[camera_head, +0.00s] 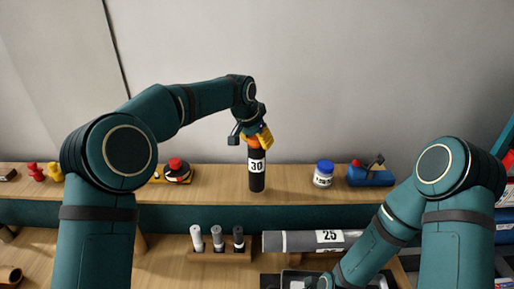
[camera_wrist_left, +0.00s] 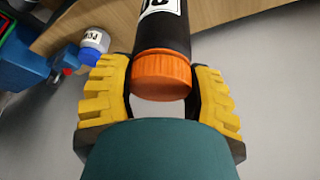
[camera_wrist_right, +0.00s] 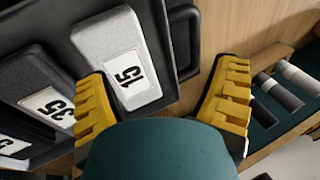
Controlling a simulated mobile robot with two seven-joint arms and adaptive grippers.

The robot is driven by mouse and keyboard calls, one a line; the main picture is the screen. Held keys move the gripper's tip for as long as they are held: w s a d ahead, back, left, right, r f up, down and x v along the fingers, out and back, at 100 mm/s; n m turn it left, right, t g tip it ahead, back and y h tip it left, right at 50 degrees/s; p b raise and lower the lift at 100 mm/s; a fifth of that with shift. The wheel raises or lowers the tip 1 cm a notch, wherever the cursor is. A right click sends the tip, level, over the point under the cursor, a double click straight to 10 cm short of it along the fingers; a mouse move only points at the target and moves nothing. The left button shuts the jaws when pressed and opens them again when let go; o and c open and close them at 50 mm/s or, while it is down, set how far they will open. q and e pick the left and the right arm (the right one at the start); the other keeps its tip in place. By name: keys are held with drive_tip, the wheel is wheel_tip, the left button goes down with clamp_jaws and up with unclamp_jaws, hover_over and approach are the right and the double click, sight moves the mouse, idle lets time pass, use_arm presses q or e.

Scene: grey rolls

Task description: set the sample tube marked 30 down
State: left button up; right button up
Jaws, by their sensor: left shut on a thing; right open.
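The sample tube marked 30 (camera_head: 257,178) is black with a white label and an orange cap (camera_wrist_left: 160,75). It stands upright at the upper wooden shelf (camera_head: 220,188); I cannot tell whether its base touches the board. My left gripper (camera_head: 255,138) is shut on the cap end from above. In the left wrist view its yellow fingers (camera_wrist_left: 160,72) lie on both sides of the orange cap. My right gripper (camera_wrist_right: 165,68) is open, its fingers apart above a dark case and a grey block marked 15 (camera_wrist_right: 118,58).
A white jar with a blue lid (camera_head: 323,176) and a blue object (camera_head: 370,177) stand right of the tube. A black-and-red object (camera_head: 177,172) is to its left. Below are a rack of three tubes (camera_head: 220,256) and a grey roll marked 25 (camera_head: 298,241). Shelf beside the tube is clear.

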use_arm(q)
drive_tip(key=shift+f, duration=1.3)
drive_tip(key=o, duration=1.3)
drive_tip(key=shift+c, duration=0.2)
drive_tip(key=shift+r, duration=0.4)
drive_tip(key=v, duration=1.1)
drive_tip(key=shift+s+r, duration=0.15)
drive_tip(key=shift+r, duration=0.1)
drive_tip(key=shift+f, duration=0.1)
